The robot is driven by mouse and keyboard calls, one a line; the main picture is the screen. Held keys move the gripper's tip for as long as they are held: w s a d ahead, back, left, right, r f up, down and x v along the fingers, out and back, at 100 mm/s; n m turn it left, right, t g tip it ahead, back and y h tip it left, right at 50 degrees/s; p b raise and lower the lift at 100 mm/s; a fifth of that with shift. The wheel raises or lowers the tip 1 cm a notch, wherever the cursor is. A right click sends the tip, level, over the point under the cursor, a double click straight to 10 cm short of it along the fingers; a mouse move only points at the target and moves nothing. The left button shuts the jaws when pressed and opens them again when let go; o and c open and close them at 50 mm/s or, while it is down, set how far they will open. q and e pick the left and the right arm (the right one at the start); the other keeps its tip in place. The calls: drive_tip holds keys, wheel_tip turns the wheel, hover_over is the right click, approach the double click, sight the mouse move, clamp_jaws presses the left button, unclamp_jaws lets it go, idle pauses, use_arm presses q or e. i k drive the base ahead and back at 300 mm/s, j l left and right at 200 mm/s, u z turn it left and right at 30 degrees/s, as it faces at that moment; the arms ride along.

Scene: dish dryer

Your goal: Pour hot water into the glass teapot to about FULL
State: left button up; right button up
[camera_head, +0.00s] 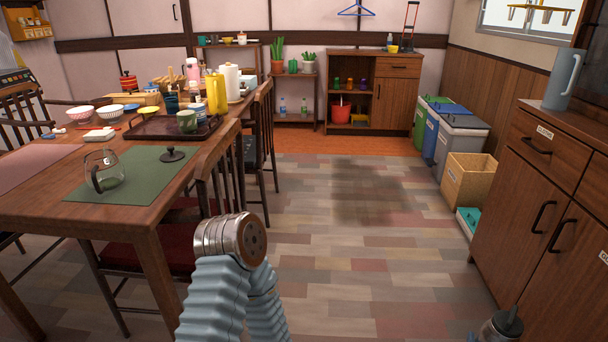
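The glass teapot (104,170) is clear and stands open on the green placemat (140,187) at the near end of the table. It looks empty. Its dark round lid (172,154) lies on the same mat, to the right of the pot. No kettle is plainly marked as holding hot water. A light blue jug (562,81) with a handle stands on the right cabinet, and a yellow tall jug (216,94) stands on the table. One of my arms, ribbed and blue-grey, shows at bottom centre. Neither gripper's fingers show.
Chairs (225,175) stand along the table's right side. The right cabinet (545,160) bounds a wide clear floor (350,260). Bins and a wooden box (469,178) line the right wall.

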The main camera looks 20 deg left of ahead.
sight(104, 171)
drive_tip(key=l+u, duration=0.15)
drive_tip(key=u, duration=1.2)
